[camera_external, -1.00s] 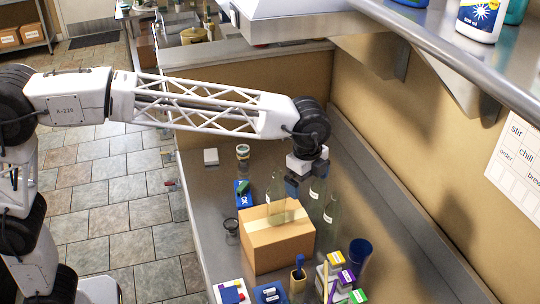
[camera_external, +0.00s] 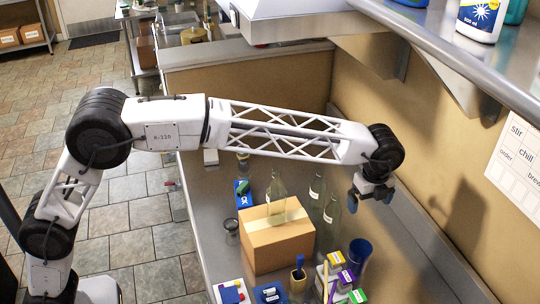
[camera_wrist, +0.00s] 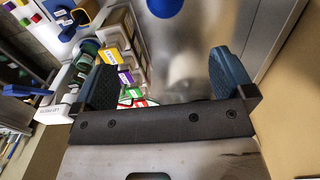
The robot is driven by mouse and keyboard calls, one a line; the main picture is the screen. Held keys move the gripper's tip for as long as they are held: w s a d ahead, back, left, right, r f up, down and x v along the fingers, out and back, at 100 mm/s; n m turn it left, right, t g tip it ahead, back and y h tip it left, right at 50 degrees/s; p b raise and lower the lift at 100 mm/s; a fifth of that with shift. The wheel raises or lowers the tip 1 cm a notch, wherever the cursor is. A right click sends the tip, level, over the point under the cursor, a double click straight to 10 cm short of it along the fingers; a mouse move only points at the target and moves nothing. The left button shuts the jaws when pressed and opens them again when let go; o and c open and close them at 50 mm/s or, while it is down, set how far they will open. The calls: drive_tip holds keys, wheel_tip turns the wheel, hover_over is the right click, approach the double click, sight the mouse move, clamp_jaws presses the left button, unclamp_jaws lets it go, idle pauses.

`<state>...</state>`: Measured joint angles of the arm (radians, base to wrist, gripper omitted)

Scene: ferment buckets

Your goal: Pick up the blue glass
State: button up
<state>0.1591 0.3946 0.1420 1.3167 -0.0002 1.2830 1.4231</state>
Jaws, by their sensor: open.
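The blue glass (camera_external: 360,252) stands upright on the metal counter, right of the cardboard box and beside the small coloured boxes. In the wrist view, part of the blue glass (camera_wrist: 165,6) shows at the top edge, ahead of the fingers. My gripper (camera_external: 371,199) is open and empty. It hangs above the counter near the back wall, higher than the glass and further along the counter from it. In the wrist view my gripper (camera_wrist: 163,72) has its two fingers wide apart, with bare metal between them.
Green bottles (camera_external: 332,218) stand left of my gripper, beside a cardboard box (camera_external: 278,245) bearing another bottle (camera_external: 277,190). Small coloured boxes (camera_external: 345,279) crowd the glass's near left side. A shelf (camera_external: 440,45) overhangs the wall. The counter right of the glass is clear.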

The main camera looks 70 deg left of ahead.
approach(359, 253)
drive_tip(key=shift+s+d+r, duration=0.35)
drive_tip(key=shift+s+d, duration=0.1)
drive_tip(key=shift+d, duration=0.2)
drive_tip(key=shift+s+d+r, duration=0.3)
drive_tip(key=shift+s+d, duration=0.15)
drive_tip(key=shift+d, duration=0.15)
drive_tip(key=shift+f, duration=1.25)
drive_tip(key=shift+f, duration=0.1)
drive_tip(key=shift+f, duration=2.5)
drive_tip(key=c, duration=1)
